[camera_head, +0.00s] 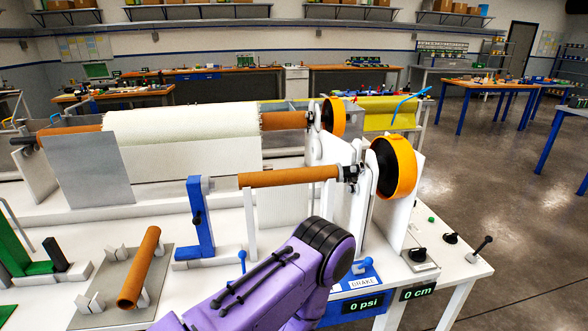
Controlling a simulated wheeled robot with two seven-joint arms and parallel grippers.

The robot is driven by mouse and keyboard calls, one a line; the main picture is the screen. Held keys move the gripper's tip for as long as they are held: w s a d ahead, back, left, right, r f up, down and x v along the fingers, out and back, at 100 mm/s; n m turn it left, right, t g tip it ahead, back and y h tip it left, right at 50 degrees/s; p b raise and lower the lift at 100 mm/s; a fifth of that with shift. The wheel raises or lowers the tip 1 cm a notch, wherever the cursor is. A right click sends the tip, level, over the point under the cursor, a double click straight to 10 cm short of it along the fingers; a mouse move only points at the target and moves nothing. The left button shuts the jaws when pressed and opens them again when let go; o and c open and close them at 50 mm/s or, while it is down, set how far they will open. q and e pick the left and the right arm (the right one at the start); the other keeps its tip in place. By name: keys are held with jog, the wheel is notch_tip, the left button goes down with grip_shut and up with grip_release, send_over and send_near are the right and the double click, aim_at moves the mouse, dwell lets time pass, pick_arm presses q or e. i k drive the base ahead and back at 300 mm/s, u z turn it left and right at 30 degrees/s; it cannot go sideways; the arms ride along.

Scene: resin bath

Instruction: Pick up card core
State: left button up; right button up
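A brown card core (138,270), an open-ended tube, lies slantwise on a grey plate with white cradle blocks (92,301) at the lower left. A second brown card core (288,176) sits level on the machine, its right end at a black chuck beside the orange handwheel (393,167). Neither of my grippers shows. A purple link of one of my arms fills the bottom middle and hides part of the bench. No gripper is seen touching either core.
A wide white roll (182,121) on a longer brown core lies behind. A blue upright bracket (201,218) stands between the cores. Green parts (30,250) stand at far left. The brake panel (363,279), displays and levers are at front right.

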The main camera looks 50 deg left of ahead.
aim_at(262, 179)
jog(key=u, duration=0.55)
jog(key=i, duration=0.65)
jog(key=u, duration=0.7)
